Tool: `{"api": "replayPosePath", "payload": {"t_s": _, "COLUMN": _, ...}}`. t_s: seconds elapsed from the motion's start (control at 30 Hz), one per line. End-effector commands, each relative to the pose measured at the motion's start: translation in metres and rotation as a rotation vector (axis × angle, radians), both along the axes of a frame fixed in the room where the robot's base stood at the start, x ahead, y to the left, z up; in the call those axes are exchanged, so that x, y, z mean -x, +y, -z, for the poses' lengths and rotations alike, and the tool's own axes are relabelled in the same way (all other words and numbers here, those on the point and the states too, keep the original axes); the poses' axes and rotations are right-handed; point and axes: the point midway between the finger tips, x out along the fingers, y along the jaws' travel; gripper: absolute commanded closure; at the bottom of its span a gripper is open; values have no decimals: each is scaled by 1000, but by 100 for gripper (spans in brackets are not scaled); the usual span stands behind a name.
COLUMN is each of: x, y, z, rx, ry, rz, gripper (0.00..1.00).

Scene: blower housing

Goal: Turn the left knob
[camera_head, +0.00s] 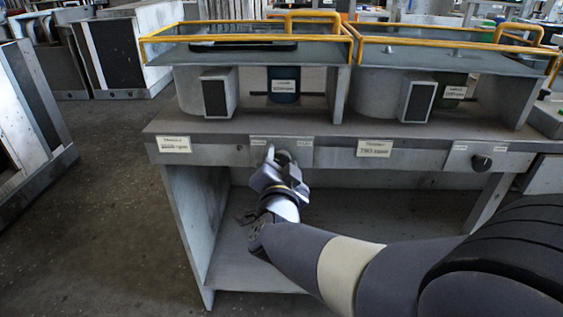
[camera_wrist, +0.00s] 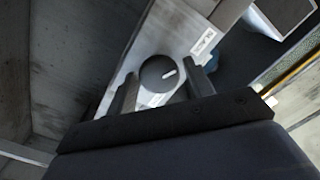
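The left knob is a round dark knob with a white mark; it shows in the wrist view (camera_wrist: 158,73) on a light plate (camera_head: 265,152). The white mark points to the right in the wrist view. In the head view my gripper (camera_head: 280,158) covers this knob at the front edge of the bench. In the wrist view my gripper (camera_wrist: 163,86) is open, with one finger on each side of the knob. A gap shows between the knob and the right finger; I cannot tell if the left finger touches it.
A second dark knob (camera_head: 482,162) sits on the bench front at the right. Cream labels (camera_head: 374,148) are fixed along the bench front (camera_head: 230,154). Yellow-railed housings (camera_head: 250,38) stand on top. The floor (camera_head: 110,190) at the left is clear.

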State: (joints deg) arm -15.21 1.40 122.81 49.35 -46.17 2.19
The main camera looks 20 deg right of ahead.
Motion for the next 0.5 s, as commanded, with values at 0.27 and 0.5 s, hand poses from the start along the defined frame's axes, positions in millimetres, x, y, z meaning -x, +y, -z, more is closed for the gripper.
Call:
{"api": "replayPosePath", "payload": {"t_s": 0.27, "x": 0, "y": 0, "z": 0, "rx": 1, "ry": 0, "rz": 1, "gripper": 40}}
{"api": "replayPosePath", "payload": {"t_s": 0.5, "x": 10, "y": 4, "z": -2, "rx": 2, "ry": -2, "rz": -2, "gripper": 40}}
